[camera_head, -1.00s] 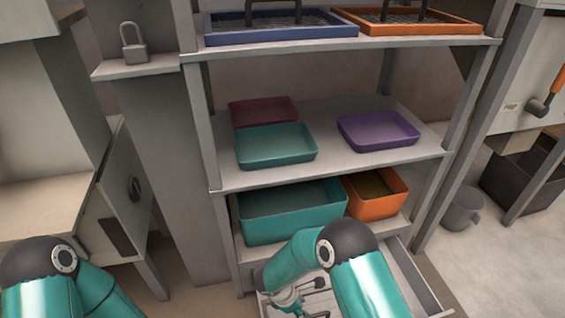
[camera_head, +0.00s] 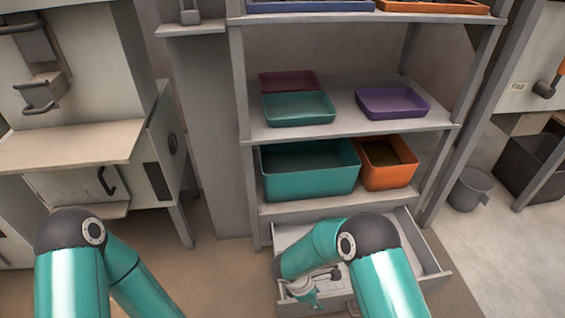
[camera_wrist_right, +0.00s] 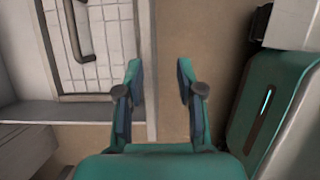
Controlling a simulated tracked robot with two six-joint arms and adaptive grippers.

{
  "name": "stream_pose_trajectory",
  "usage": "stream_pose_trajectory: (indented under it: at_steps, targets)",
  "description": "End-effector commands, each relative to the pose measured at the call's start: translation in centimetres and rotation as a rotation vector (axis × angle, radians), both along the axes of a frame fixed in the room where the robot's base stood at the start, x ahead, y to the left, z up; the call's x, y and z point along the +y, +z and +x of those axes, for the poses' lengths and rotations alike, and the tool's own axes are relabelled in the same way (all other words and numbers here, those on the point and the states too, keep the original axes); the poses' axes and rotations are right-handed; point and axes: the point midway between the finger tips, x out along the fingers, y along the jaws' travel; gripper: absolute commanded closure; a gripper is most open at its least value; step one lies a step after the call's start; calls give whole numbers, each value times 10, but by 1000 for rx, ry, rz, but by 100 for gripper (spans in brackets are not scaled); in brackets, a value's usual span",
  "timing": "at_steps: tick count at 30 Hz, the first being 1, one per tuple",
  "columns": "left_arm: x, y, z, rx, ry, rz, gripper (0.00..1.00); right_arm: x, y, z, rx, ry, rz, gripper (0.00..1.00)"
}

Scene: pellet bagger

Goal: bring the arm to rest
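My right arm reaches over the pulled-out drawer (camera_head: 432,262) at the foot of the shelf. My right gripper (camera_head: 318,288) shows small and partly covered by my own arm in the head view. In the right wrist view the right gripper (camera_wrist_right: 161,85) has its two fingers apart with nothing between them, above bare brown floor. A pale gridded panel with a dark bar handle (camera_wrist_right: 82,45) lies to the left of the fingers in that view. My left arm shows at the lower left of the head view, but its gripper is out of the picture.
The shelf holds a large teal bin (camera_head: 308,172), an orange bin (camera_head: 388,172), a teal tray (camera_head: 298,108), a purple tray (camera_head: 392,102) and a maroon tray (camera_head: 290,80). A cabinet with a worktop (camera_head: 70,146) stands left. A grey bucket (camera_head: 468,190) stands on the floor right.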

Motion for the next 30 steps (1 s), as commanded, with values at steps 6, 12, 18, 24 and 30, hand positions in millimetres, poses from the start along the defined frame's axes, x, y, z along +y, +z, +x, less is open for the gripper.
stream_pose_trajectory:
  at_steps: [6,12,18,24,30]
  targets:
    - [0,0,0,-1,0,0,60,-25,-1,4,4,-63,5,63]
    - [0,0,0,0,0,0,60,-64,-2,-12,48,-161,7,63]
    - [0,0,0,0,0,0,60,-87,-8,-68,161,-361,92,63]
    - [0,0,0,0,0,0,60,-69,-7,-150,275,-794,309,63]
    - [0,0,0,0,0,0,60,-32,10,-193,244,-1384,496,63]
